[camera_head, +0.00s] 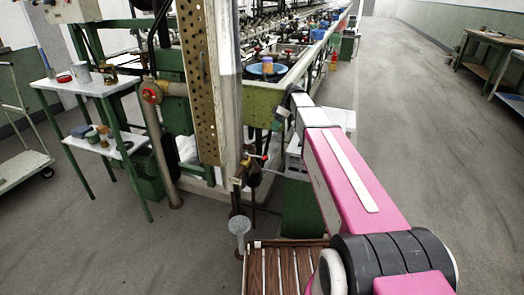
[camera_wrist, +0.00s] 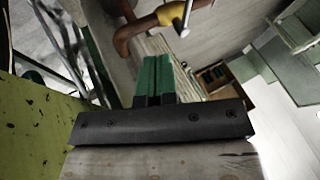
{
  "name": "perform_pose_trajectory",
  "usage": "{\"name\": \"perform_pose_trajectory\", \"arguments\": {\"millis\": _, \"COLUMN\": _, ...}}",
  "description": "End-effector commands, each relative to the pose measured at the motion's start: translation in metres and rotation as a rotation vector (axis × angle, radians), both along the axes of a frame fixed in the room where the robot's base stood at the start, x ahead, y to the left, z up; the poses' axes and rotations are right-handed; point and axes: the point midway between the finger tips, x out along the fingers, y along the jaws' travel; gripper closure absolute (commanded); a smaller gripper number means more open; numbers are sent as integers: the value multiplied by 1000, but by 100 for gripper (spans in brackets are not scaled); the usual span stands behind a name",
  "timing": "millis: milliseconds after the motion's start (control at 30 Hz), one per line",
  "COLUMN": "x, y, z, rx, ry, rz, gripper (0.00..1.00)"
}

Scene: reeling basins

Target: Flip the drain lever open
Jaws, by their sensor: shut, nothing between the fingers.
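My gripper (camera_wrist: 155,78) shows in the wrist view as two green fingers pressed together, shut and empty. Beyond its tips is a reddish-brown pipe (camera_wrist: 128,38) with a yellow fitting (camera_wrist: 170,12) and a grey metal rod (camera_wrist: 182,22); this looks like the drain lever, but its top is cut off by the frame. The fingertips appear apart from it. In the head view, a small valve with a red-tipped handle (camera_head: 264,157) sits low beside the pale post. My arm reaches to the green basin (camera_head: 262,100); the fingers cannot be made out there.
A pale post (camera_head: 222,90) and a pipe with a red handwheel (camera_head: 151,93) stand left of my arm. A slatted wooden surface (camera_head: 285,270) lies below. A white side table (camera_head: 88,82) holds jars at the left. The aisle floor (camera_head: 410,95) at right is clear.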

Motion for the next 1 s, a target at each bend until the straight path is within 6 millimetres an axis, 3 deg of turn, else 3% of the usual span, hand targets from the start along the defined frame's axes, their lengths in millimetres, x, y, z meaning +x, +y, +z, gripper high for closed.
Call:
{"name": "perform_pose_trajectory", "arguments": {"millis": 267, "x": -4, "y": 6, "z": -11, "rx": 0, "ry": 0, "rz": -1, "gripper": 100}}
{"name": "perform_pose_trajectory", "arguments": {"millis": 767, "x": -30, "y": 49, "z": -85, "rx": -1, "ry": 1, "rz": 0, "gripper": 100}}
{"name": "perform_pose_trajectory", "arguments": {"millis": 1000, "x": -59, "y": 58, "z": -89, "rx": 0, "ry": -1, "rz": 0, "gripper": 100}}
